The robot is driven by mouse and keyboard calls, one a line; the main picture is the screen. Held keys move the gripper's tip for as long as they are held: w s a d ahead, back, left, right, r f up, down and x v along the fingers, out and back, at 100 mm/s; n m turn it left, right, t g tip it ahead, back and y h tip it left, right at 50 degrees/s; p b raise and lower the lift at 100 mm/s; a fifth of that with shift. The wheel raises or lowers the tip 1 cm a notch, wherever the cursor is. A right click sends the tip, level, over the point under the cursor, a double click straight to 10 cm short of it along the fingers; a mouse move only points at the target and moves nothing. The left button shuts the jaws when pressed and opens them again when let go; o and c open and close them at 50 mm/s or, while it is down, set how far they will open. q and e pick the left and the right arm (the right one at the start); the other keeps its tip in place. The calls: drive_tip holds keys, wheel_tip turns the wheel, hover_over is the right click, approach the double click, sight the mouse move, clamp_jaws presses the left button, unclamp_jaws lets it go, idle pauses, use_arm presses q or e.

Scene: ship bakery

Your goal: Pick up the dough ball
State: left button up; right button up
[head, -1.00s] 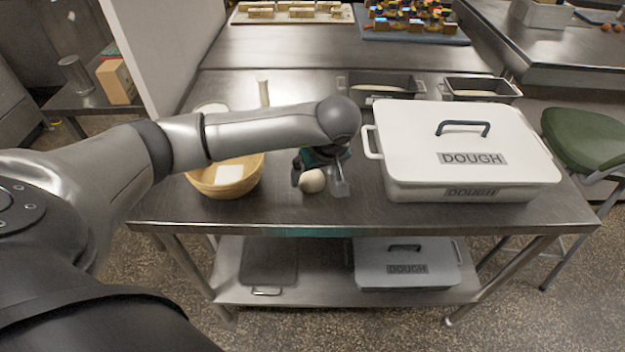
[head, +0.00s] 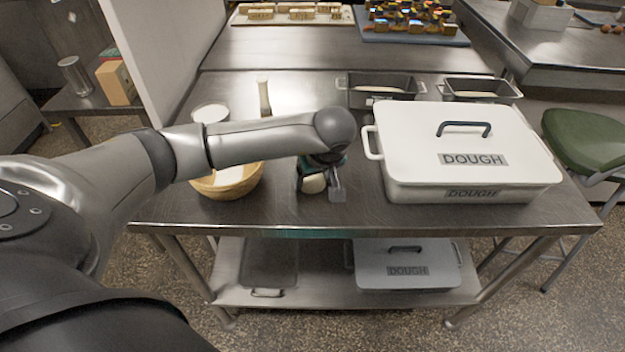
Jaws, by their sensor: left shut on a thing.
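The dough ball (head: 313,185) is a small pale ball near the front middle of the steel table, between a wooden bowl and the large white dough box. My left gripper (head: 318,187) is shut on the dough ball, with a finger on each side of it. The upper part of the ball is hidden behind the gripper. I cannot tell whether the ball touches the table. My right gripper is out of view.
The wooden bowl (head: 228,184) stands to the left, partly behind my arm. The lidded white dough box (head: 468,140) fills the table's right side. Two dark loaf tins (head: 381,80) stand behind. The table's front strip (head: 360,215) is clear.

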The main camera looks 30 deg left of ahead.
use_arm(q)
drive_tip(key=c, duration=0.4)
drive_tip(key=shift+o, duration=0.2)
drive_tip(key=shift+r, duration=0.15)
